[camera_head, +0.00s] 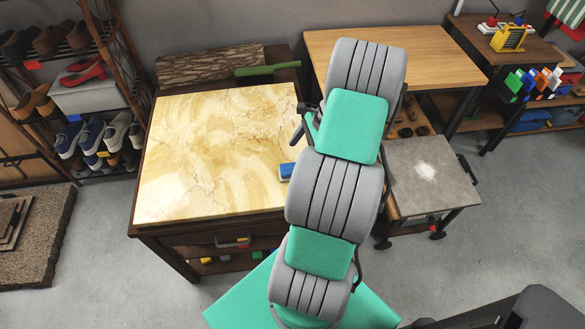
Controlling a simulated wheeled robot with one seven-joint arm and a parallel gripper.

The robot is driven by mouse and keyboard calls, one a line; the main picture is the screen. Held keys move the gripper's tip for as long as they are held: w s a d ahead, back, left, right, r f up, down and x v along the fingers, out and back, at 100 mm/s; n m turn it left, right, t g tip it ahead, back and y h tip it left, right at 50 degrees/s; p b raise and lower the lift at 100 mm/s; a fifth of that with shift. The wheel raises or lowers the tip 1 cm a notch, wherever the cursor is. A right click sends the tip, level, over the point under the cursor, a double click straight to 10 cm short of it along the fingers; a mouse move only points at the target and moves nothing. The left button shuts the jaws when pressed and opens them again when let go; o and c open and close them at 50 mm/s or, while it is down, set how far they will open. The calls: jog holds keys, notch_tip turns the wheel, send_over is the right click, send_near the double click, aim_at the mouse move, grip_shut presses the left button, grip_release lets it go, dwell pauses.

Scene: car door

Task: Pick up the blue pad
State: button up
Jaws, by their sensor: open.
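The blue pad (286,170) is a small block with a blue top and a pale lower edge. It lies on the right part of the cream-and-gold marbled tabletop (200,140), and my arm's grey link covers its right side. My gripper (299,132) shows only as dark parts poking out at the left edge of my arm, above the pad in the picture. It is open; most of it is hidden behind the arm. I see nothing held in the part that shows. Whether it touches the tabletop cannot be told.
A bark-covered board (205,66) and a green bar (268,70) lie behind the marbled top. A wooden table (430,55) stands behind right. A grey-topped cart (440,185) stands at right, a shoe rack (95,100) at left. The marbled top is otherwise clear.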

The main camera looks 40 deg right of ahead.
jog(key=shift+s+d+f+m, duration=0.25)
jog(key=shift+f+m, duration=0.1)
jog(key=shift+f, duration=0.15)
jog(key=shift+s+d+f+m, duration=0.2)
jog(key=shift+f+m, duration=0.15)
jog(key=shift+f, duration=0.15)
jog(key=p+x, duration=0.1)
jog(key=x, duration=0.6)
jog(key=shift+w+p, duration=0.15)
jog(key=shift+p, duration=0.15)
jog(key=c, duration=1.5)
